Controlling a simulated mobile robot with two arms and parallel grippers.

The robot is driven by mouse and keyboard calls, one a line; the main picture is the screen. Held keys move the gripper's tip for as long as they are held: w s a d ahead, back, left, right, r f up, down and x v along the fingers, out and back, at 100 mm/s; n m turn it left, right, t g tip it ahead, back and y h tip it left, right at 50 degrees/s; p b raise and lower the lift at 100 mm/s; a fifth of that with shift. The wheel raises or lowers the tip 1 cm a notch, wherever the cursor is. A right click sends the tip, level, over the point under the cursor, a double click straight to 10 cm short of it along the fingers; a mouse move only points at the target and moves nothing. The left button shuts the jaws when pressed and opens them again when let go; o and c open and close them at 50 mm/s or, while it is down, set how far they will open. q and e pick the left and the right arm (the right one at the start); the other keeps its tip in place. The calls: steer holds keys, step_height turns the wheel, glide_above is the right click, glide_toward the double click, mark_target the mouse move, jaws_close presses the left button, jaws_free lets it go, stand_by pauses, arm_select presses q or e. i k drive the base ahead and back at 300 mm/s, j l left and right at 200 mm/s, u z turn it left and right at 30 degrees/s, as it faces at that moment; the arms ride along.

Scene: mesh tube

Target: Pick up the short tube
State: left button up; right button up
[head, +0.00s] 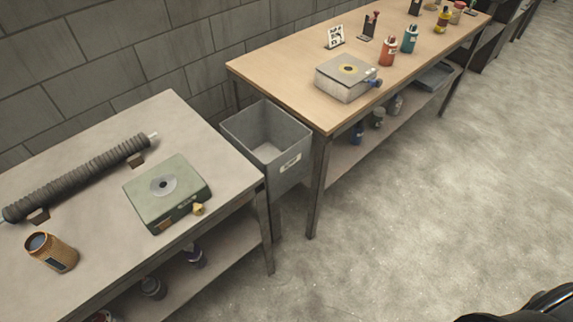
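A long dark grey ribbed tube (85,175) lies at a slant across the left table, on small brown supports, with a pale tip at its upper right end. It is the only plainly tube-shaped thing I see, and I cannot tell if it is the short tube. A brown cylindrical container (60,254) with a dark top and a dark label stands near the table's left front. Neither of my grippers is in view.
The left table (225,165) also holds a green box (150,205) with a round disc and yellow knob. A grey bin (240,123) stands between the tables. The wooden table (285,70) holds a grey box (330,85) and several bottles. The right floor is open.

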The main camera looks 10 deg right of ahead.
mark_target(44, 248)
steer(key=z, duration=0.2)
steer(key=u, duration=1.75)
